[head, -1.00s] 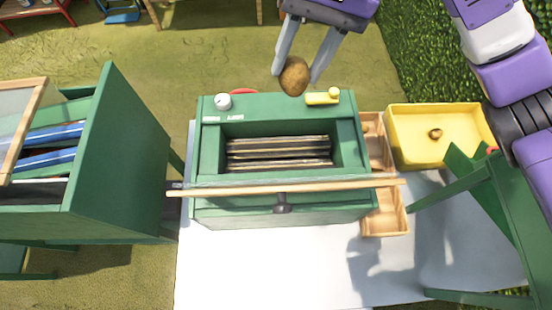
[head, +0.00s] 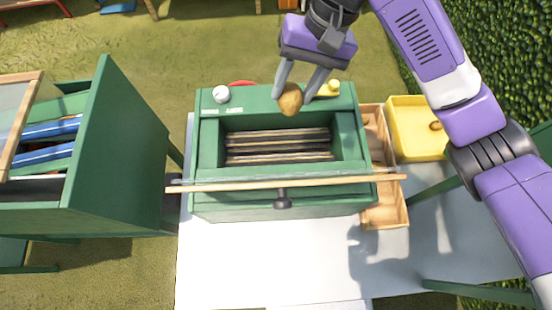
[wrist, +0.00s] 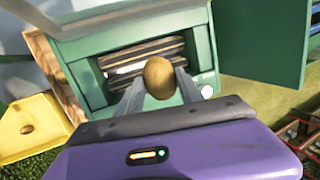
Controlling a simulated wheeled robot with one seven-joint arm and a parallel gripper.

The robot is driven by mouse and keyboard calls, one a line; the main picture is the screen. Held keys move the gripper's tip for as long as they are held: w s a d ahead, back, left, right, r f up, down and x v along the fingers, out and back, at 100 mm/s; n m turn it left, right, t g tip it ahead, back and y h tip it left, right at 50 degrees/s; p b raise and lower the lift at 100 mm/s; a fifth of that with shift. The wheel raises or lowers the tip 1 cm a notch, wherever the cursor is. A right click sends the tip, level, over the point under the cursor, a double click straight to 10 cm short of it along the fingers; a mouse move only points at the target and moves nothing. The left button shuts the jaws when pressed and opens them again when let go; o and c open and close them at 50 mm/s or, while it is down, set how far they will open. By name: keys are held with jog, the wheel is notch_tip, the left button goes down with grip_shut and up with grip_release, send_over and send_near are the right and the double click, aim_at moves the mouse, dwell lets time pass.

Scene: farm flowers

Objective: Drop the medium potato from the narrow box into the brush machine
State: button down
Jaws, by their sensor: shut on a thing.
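My gripper (head: 297,92) is shut on a brown potato (head: 290,99), held between its two grey fingertips. In the head view it appears at the back edge of the green brush machine (head: 208,165), beside the yellow switch. The machine's open top shows dark brush rollers (head: 278,146) with pale stripes. In the wrist view the potato (wrist: 159,77) appears in front of the machine opening and its rollers (wrist: 146,52).
A yellow tray (head: 410,138) with another potato (head: 435,126) stands right of the wooden box. A wooden-edged clear panel (head: 330,182) lies across the machine's front. A white knob (head: 221,94) sits on its back left. Another green machine (head: 115,160) stands at the left.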

notch_tip(320, 180, down, 5)
jog(key=shift+r, duration=0.2)
notch_tip(320, 180, down, 6)
jog(key=b, duration=0.6)
jog(key=shift+r+b, duration=0.1)
jog(key=shift+b, duration=0.25)
jog(key=c, duration=0.7)
grip_release()
jog(key=shift+v, duration=3.95)
